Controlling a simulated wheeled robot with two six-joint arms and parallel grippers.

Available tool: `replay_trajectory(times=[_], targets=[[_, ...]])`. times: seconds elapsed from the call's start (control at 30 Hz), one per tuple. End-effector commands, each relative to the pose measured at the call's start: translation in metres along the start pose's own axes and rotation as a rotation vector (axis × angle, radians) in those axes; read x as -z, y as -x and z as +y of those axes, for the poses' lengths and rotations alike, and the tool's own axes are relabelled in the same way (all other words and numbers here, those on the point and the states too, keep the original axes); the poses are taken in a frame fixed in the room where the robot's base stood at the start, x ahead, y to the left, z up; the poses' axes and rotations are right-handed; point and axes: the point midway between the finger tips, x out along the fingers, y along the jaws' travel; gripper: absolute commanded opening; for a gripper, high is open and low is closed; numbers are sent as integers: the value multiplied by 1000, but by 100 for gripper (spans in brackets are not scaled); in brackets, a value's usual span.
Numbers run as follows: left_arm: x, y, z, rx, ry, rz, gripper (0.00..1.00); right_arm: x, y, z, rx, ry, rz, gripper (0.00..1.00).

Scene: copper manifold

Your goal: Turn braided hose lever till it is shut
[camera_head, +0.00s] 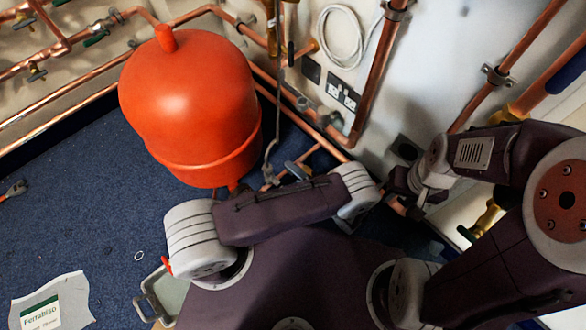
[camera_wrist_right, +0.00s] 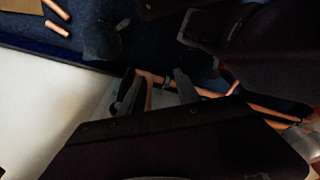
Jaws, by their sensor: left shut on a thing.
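A thin grey hose (camera_head: 270,150) hangs beside the orange tank and ends low near the copper pipes. A small blue-grey lever (camera_head: 297,170) shows on the pipework just behind my left arm; I cannot tell whether it is the hose's lever. My left arm covers the pipework in front of it, and my left gripper's jaws are hidden. My right gripper (camera_head: 405,190) is low at the right of my left arm. In the right wrist view its two fingers (camera_wrist_right: 157,90) stand apart, with copper pipe seen between them and no clear grip on it.
Copper pipes (camera_head: 376,70) run along the wall, with sockets (camera_head: 342,96) and a coiled white cable (camera_head: 340,35). Blue carpet (camera_head: 70,195) is mostly clear at left, with a paper bag (camera_head: 52,300).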

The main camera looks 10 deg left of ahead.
Motion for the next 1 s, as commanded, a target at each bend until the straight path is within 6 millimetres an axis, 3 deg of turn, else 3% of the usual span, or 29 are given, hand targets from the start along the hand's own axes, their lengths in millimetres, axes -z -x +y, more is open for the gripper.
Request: replay_trajectory(times=[0.7, 0.73, 0.8, 1.0], targets=[[2, 0, -8, 5, -76, 12, 0, -1, -7, 0, 0, 0, 0, 39], [2, -1, -8, 5, -76, 12, 20, -1, -7, 0, 0, 0, 0, 39], [2, -1, -8, 5, -75, 12, 39, -1, -7, 0, 0, 0, 0, 39], [1, -1, -6, 2, -73, 12, 39, -1, -6, 0, 0, 0, 0, 39]])
